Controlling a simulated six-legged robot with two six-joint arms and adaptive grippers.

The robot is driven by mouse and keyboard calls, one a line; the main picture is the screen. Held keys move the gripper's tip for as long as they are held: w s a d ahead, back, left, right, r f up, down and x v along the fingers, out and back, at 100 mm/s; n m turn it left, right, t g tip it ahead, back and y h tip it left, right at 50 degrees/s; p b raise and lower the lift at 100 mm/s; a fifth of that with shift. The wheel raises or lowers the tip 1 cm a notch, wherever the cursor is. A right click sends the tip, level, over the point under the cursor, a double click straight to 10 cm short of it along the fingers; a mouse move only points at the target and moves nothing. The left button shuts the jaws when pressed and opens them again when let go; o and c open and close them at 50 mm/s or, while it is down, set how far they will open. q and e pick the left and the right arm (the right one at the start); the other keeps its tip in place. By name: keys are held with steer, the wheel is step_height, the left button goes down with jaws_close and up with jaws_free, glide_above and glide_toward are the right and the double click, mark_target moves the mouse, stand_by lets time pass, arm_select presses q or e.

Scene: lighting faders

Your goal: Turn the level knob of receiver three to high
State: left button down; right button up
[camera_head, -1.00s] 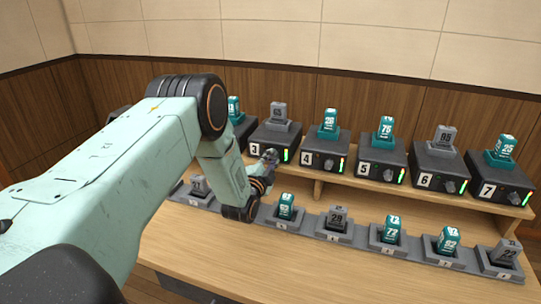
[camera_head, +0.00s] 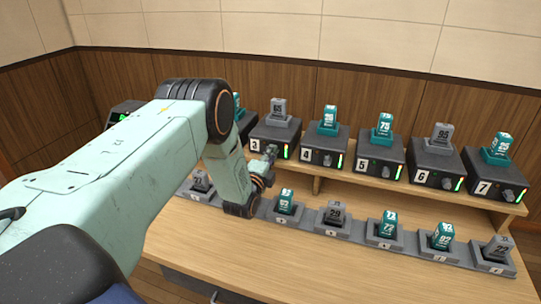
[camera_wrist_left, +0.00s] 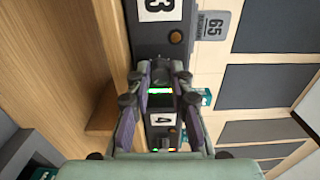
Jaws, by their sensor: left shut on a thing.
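Receiver three (camera_head: 283,133) is a dark box with a white "3" label, a lit green bar and a grey "65" unit on top; it stands on the raised wooden shelf. My left gripper (camera_head: 270,153) is at its front face, between the label and the green bar, and largely covers the level knob there. In the left wrist view, the "3" label (camera_wrist_left: 160,8) is at the top. My left gripper's fingers (camera_wrist_left: 160,73) are closed in around the dark knob (camera_wrist_left: 157,77), beside the green bar (camera_wrist_left: 160,91). The knob's pointer direction cannot be made out. My right gripper is not in view.
More receivers, such as four (camera_head: 325,145) and five (camera_head: 378,155), stand close by on the right along the shelf (camera_head: 320,170). In front and below, a row of grey docks holds teal and grey units (camera_head: 286,200). The front tabletop (camera_head: 290,265) is clear.

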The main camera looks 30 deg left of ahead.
arm_select(q)
steer(key=shift+f, duration=0.15)
steer(key=c, duration=1.2)
jaws_free()
steer(key=shift+v, duration=4)
